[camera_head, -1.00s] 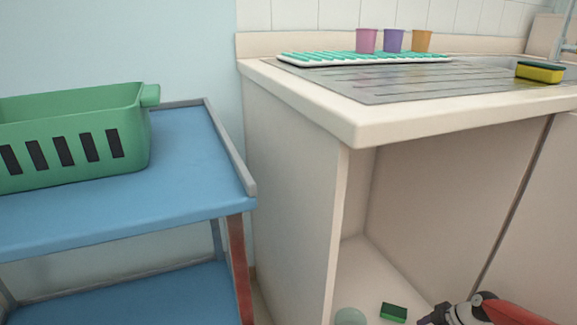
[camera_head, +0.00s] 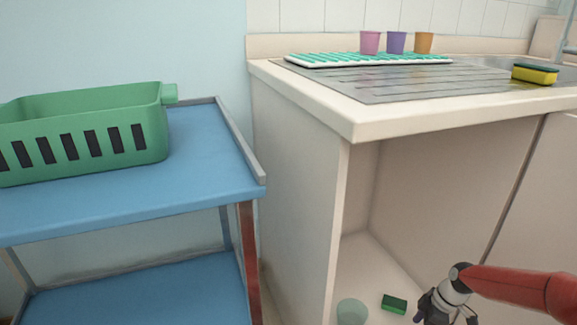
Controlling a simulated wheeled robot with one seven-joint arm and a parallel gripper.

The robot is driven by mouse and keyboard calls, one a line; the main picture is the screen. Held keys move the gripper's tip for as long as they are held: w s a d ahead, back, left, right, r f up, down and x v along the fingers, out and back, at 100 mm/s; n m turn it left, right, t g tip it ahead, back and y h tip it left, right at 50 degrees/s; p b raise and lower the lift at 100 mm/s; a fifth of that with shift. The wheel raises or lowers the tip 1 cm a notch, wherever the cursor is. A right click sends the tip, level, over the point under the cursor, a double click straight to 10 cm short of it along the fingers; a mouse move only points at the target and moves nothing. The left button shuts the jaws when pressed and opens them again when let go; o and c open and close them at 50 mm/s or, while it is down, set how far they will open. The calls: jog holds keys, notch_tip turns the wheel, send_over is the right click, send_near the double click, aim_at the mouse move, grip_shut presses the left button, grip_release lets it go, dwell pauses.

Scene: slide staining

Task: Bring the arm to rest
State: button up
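My red arm (camera_head: 515,287) reaches in from the right edge at the lower right, in front of the open cabinet under the counter. My gripper (camera_head: 447,315) points down at the bottom edge of the view. Its dark fingers appear spread apart, with nothing seen between them, though their tips are partly cut off by the frame. A green sponge (camera_head: 394,303) lies on the cabinet floor just left of the gripper, apart from it.
A greenish cup (camera_head: 352,312) stands on the cabinet floor. The counter (camera_head: 350,124) holds a drying mat (camera_head: 300,61), pink (camera_head: 370,43), purple (camera_head: 396,43) and orange (camera_head: 424,43) cups, and a yellow-green sponge (camera_head: 535,74). A blue cart (camera_head: 205,165) bears a green basket (camera_head: 90,115).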

jog(key=s+a+r+m+h+p, duration=0.15)
jog(key=a+r, duration=0.25)
jog(key=r, duration=0.5)
jog(key=s+a+r+m+h+p, duration=0.1)
jog(key=s+a+r+m+h, duration=0.2)
jog(key=r, duration=0.5)
jog(key=s+a+r+m+h+p, duration=0.1)
jog(key=a+r+h, duration=0.1)
jog(key=a+r, duration=0.5)
jog(key=s+a+r+m+t+y+p, duration=0.1)
jog(key=s+a+r+m+t, duration=0.1)
jog(key=s+r, duration=0.5)
jog(key=s+a+r+m+t+y+p, duration=0.1)
jog(key=s+a+r+m, duration=0.4)
jog(key=r, duration=0.5)
jog(key=s+a+t+p, duration=0.1)
jog(key=s+t, duration=0.1)
jog(key=shift+a+t, duration=0.3)
jog(key=shift+y, duration=0.25)
jog(key=shift+c, duration=0.3)
